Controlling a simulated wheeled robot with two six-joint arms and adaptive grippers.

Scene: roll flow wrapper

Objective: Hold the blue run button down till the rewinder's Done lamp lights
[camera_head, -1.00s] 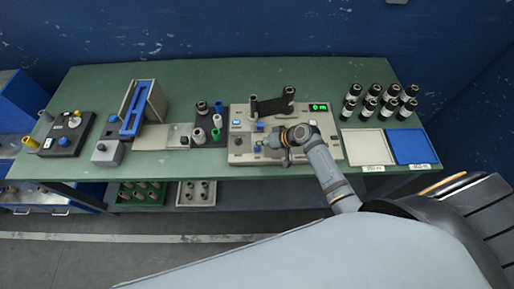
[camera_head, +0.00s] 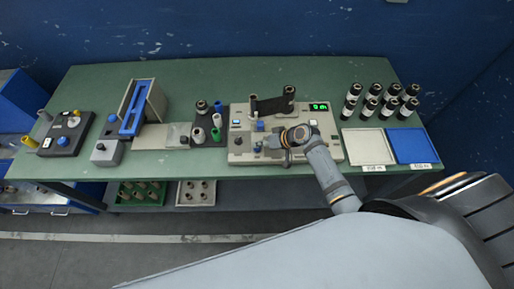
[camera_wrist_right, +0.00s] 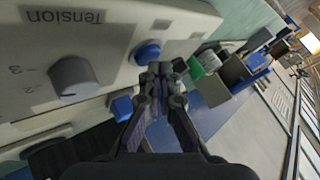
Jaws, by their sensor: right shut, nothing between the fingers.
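The rewinder (camera_head: 328,150) is a beige panel unit with a dark web (camera_head: 271,105) between two posts and a green display (camera_head: 318,107) that seems to read 0 m. A round blue button (camera_head: 257,149) is at its front left; it also shows in the wrist view (camera_wrist_right: 147,52). My right gripper (camera_wrist_right: 160,69) is shut and empty, its fingertips close beside that button; I cannot tell whether they touch it. A second blue part (camera_wrist_right: 122,103) lies nearer the camera. I cannot make out a Done lamp or its state. My left gripper is out of view.
A grey knob (camera_wrist_right: 73,78) marked Tension is on the panel. Several spools (camera_head: 200,125) stand left of the rewinder. A white tray (camera_head: 364,143), a blue tray (camera_head: 411,146) and several black-and-white rolls (camera_head: 372,100) are to the right.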

